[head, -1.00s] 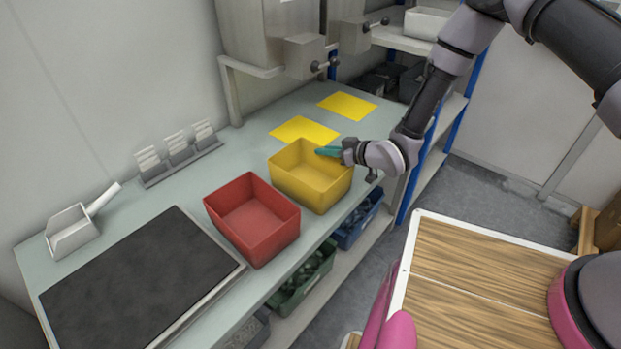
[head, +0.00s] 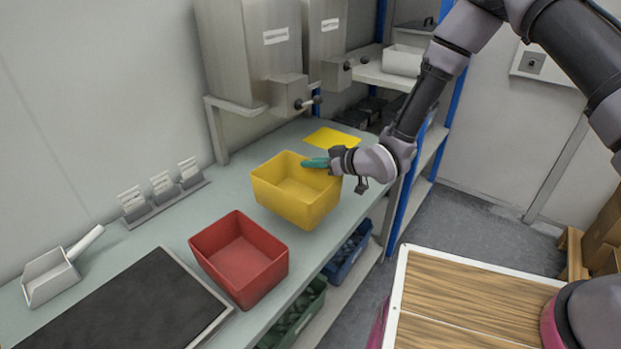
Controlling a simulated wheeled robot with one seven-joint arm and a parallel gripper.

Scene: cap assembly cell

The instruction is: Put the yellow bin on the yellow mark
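The yellow bin (head: 303,206) is an empty, open-topped box behind and to the right of the red bin in the head view. My gripper (head: 318,163) has its teal fingers at the bin's far right rim and appears shut on that wall. The bin looks upright and seems to be raised a little off the worktable. One yellow mark (head: 332,137) shows flat on the table behind the bin. The other yellow mark is hidden behind or under the bin.
The red bin (head: 239,262) stands in front on the worktable (head: 165,225). A dark mat (head: 135,312), a scoop (head: 55,277) and a card holder (head: 163,198) lie to the left. Steel dispensers (head: 255,55) overhang the table's back. Blue-posted shelving stands behind my arm.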

